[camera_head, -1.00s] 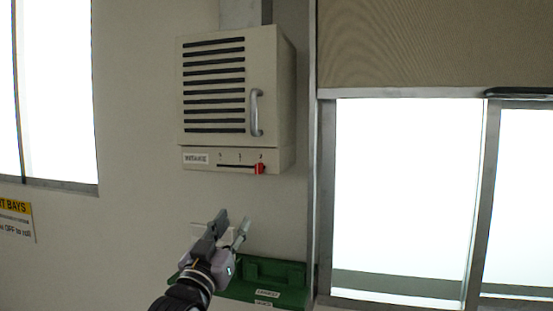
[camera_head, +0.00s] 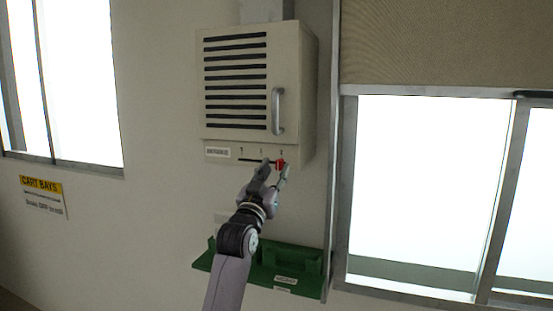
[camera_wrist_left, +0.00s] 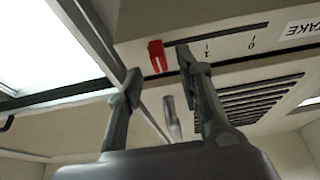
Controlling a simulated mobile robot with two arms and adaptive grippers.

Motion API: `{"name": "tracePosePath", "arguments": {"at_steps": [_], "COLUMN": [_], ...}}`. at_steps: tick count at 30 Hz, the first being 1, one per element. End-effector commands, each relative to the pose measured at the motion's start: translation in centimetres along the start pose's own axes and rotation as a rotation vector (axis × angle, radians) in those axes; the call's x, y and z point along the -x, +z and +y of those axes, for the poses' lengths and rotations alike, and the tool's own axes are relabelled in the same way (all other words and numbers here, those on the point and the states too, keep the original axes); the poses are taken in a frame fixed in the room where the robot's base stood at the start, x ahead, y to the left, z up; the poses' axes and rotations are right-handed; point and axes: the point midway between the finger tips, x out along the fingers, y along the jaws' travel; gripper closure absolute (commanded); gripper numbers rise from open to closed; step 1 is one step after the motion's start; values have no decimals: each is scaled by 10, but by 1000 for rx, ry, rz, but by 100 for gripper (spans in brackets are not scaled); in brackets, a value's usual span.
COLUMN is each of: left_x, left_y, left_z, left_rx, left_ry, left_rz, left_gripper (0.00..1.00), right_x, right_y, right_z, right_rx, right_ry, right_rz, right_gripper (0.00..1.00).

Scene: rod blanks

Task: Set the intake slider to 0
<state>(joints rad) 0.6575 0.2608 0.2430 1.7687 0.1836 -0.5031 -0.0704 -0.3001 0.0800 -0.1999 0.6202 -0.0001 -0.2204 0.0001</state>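The intake slider's red knob (camera_head: 280,163) sits at the right end of its dark slot in the head view, on the lower strip of the beige wall unit (camera_head: 305,100). In the left wrist view the picture is turned over; the red knob (camera_wrist_left: 157,55) is at the slot's left end, away from the printed 0 (camera_wrist_left: 252,43) and 1. My left gripper (camera_head: 275,169) is open at the strip. Its fingertips are apart, one on each side of the knob, with the knob seen between them. Contact cannot be told. My right gripper is not in view.
A metal door handle (camera_head: 277,112) stands out from the unit above the slider. A green shelf (camera_head: 262,272) is on the wall below. A window (camera_head: 425,190) is to the right and a yellow-topped sign (camera_head: 42,195) is to the left.

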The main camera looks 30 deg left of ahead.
Motion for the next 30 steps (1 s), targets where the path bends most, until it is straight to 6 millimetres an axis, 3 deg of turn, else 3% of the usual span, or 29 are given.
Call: {"name": "tracePosePath", "arguments": {"at_steps": [6, 16, 30], "left_x": [-18, -20, -19], "left_y": [0, 0, 0], "left_z": [0, 0, 0], "left_rx": [0, 0, 0], "left_ry": [1, 0, 0], "left_rz": [-1, 1, 0], "left_gripper": [67, 67, 99], "right_x": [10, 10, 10], "right_y": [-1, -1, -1], "right_z": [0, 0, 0], "right_rx": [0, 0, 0], "right_ry": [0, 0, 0], "right_rz": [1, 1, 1], "right_gripper": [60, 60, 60]}}
